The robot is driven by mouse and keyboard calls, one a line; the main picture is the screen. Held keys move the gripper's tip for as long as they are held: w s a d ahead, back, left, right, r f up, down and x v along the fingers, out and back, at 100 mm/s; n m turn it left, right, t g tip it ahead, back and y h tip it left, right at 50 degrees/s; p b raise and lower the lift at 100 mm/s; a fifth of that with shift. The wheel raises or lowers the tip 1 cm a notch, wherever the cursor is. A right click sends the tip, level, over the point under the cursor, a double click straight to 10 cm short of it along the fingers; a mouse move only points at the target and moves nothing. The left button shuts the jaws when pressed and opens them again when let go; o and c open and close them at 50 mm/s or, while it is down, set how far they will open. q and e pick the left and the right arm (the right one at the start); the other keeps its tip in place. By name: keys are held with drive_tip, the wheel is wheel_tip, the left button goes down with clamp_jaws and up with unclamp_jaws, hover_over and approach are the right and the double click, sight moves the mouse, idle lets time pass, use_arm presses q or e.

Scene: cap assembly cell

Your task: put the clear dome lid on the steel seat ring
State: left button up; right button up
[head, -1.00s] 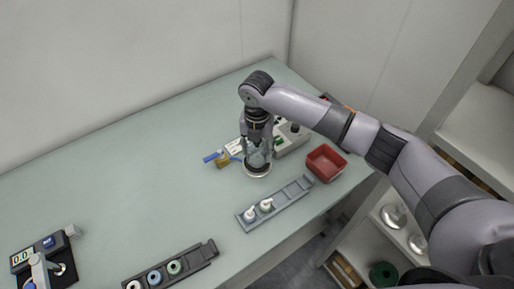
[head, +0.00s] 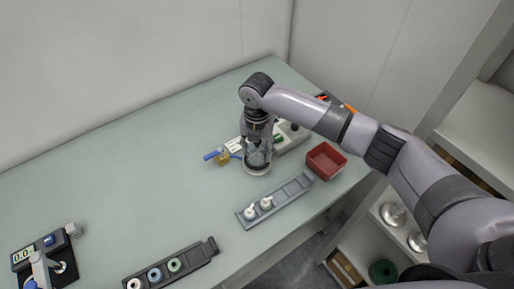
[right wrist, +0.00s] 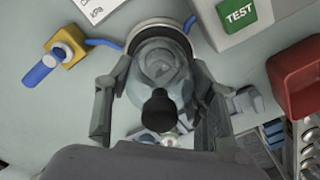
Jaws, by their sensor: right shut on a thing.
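My right gripper (head: 257,150) points down over the table and is shut on the clear dome lid (head: 257,157). In the right wrist view the lid (right wrist: 163,62) shows between the two fingers, with a black knob toward the camera. The steel seat ring (head: 257,171) is directly below the lid, and its rim (right wrist: 150,25) curves around the lid's far side. The fingers hide part of the lid and ring. I cannot tell whether the lid touches the ring. My left gripper is not in view.
A yellow block with a blue handle (head: 222,158) lies left of the ring. A grey test box (head: 291,138) and a red bin (head: 326,160) are to the right. A grey rail with small white parts (head: 285,198) lies in front. The table's left-middle is clear.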

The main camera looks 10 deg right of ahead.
drive_tip(key=shift+f, duration=0.15)
drive_tip(key=o, duration=1.2)
wheel_tip(320, 180, up, 7)
drive_tip(key=p, duration=0.7)
